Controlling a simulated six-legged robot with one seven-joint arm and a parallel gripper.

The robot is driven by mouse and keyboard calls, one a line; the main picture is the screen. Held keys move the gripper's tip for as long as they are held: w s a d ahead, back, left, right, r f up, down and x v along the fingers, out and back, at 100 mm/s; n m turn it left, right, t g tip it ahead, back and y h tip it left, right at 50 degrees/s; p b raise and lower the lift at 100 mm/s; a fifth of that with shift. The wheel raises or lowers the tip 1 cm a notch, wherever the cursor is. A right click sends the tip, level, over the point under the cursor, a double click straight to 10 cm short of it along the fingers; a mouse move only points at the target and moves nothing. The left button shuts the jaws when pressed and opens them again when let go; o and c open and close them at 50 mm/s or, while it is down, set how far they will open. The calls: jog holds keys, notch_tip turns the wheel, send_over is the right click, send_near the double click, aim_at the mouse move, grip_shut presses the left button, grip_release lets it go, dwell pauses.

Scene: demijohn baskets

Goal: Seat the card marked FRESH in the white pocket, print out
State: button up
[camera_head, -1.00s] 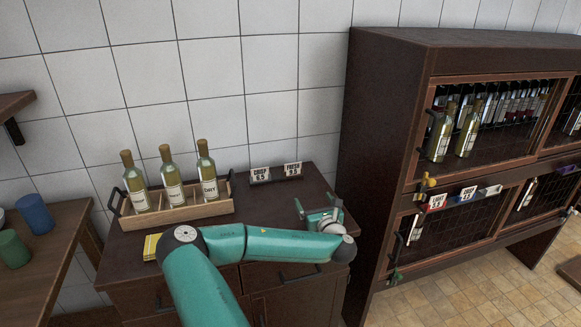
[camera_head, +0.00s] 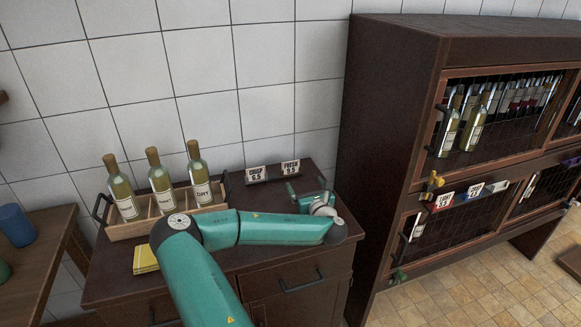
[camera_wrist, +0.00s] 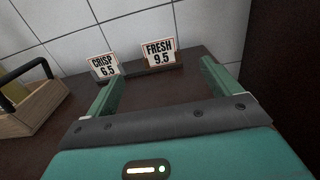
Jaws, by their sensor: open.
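The FRESH card (camera_head: 290,167), white with dark print and 9.5 below, stands in a dark holder on the dark cabinet top by the wall. It also shows, print facing me, in the wrist view (camera_wrist: 160,51). My gripper (camera_wrist: 160,72) is open and empty, in front of the card and apart from it. In the head view my gripper (camera_head: 307,186) is just right of and nearer than the cards. A pale pocket (camera_head: 487,189) appears between blue and purple ones on the rack's front rail at right; it is too small to see well.
The CRISP card (camera_head: 256,173) stands left of FRESH. A wooden crate (camera_head: 128,229) with three bottles and a yellow pad (camera_head: 146,259) are to the left. The tall bottle rack (camera_head: 391,120) borders the right side. Cards stand in the red pocket (camera_head: 440,207) and blue pocket (camera_head: 466,197).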

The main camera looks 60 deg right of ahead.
send_near(291, 165)
jog(key=shift+w+d+r, duration=0.15)
jog(key=shift+w+d, duration=0.3)
jog(key=shift+w+d+r, duration=0.2)
jog(key=shift+w+d, duration=0.25)
jog(key=x, duration=0.5)
jog(key=shift+w+d+f, duration=0.1)
jog(key=shift+f, duration=0.15)
jog(key=c, duration=1.1)
